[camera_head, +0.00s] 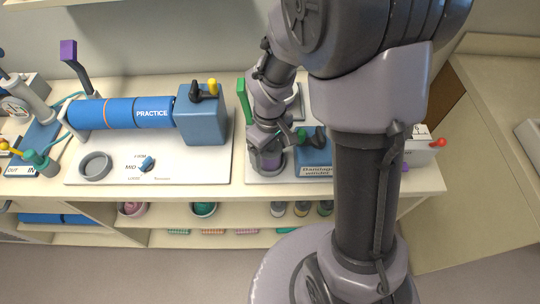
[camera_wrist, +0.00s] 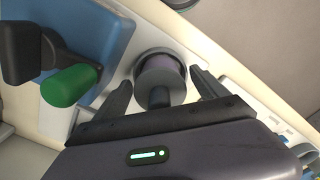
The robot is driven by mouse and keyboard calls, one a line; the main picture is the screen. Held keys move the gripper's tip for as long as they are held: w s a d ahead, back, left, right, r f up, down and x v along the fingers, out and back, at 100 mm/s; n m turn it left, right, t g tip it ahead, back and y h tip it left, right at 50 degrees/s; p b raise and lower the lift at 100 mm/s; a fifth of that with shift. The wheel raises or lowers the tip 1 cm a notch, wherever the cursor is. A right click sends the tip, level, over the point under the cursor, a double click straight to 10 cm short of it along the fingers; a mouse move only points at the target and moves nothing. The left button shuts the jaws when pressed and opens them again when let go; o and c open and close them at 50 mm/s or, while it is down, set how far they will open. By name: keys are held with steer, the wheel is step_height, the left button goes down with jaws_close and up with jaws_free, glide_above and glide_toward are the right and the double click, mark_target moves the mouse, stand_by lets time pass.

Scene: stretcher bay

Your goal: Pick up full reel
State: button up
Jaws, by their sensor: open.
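A purple reel (camera_wrist: 165,70) with a dark knob on its end stands in a round grey holder (camera_wrist: 143,57) on a white board. In the wrist view my gripper (camera_wrist: 160,88) is open, with one finger on each side of the reel's knob. I cannot tell whether the fingers touch it. In the head view my gripper (camera_head: 266,146) points down over the reel (camera_head: 268,163), which is partly hidden by it. The blue bandage winder (camera_head: 314,168) stands just right of it, also in the wrist view (camera_wrist: 98,30) with a green handle (camera_wrist: 70,86).
A blue practice cuff (camera_head: 120,112) with a blue box (camera_head: 202,118) and a grey ring (camera_head: 95,166) lies on the left board. A shelf below holds several rolls and bowls (camera_head: 204,209). My arm hides part of the counter.

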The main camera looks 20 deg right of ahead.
steer(key=c, duration=1.6)
